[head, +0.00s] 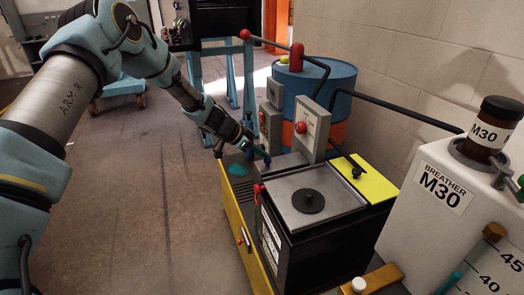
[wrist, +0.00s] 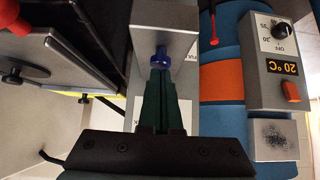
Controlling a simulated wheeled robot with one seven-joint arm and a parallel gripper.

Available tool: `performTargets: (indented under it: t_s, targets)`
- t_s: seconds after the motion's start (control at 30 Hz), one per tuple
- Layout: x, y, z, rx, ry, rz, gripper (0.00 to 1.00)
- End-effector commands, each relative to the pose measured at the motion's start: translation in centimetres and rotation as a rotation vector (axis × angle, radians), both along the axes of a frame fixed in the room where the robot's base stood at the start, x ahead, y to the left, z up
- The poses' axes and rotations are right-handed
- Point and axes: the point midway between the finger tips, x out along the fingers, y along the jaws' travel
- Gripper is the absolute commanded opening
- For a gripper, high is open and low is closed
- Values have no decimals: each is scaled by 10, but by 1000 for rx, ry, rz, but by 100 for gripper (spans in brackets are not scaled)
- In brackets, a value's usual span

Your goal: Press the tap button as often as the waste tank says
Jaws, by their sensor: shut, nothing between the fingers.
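My gripper (head: 265,155) is shut and empty. In the wrist view its green fingers (wrist: 160,80) point at a blue button-like knob (wrist: 160,56) on a grey box (wrist: 165,20). The fingertips overlap the knob's lower edge in the picture; I cannot tell whether they touch it. In the head view a small blue part shows just past the fingertips. A black tank (head: 325,251) with a grey lid and a dark round cap stands in front. Its side carries a white label (head: 271,246), too small and slanted to read. I cannot tell for certain that it is the waste tank.
An upright grey panel (head: 313,128) with a red knob stands behind the lid. A blue and orange drum (head: 340,88) with black hoses is behind it. A white tank marked BREATHER M30 (head: 442,190) stands right. A teal patch (head: 238,170) lies left.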

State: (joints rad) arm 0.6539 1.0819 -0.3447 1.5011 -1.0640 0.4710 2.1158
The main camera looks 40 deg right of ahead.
Motion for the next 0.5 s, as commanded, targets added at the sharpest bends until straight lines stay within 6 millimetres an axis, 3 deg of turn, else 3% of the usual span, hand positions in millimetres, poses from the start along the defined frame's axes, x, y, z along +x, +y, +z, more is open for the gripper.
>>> performTargets:
  t_s: [0.5]
  targets:
    - [0,0,-19,0,-1,-1,0]
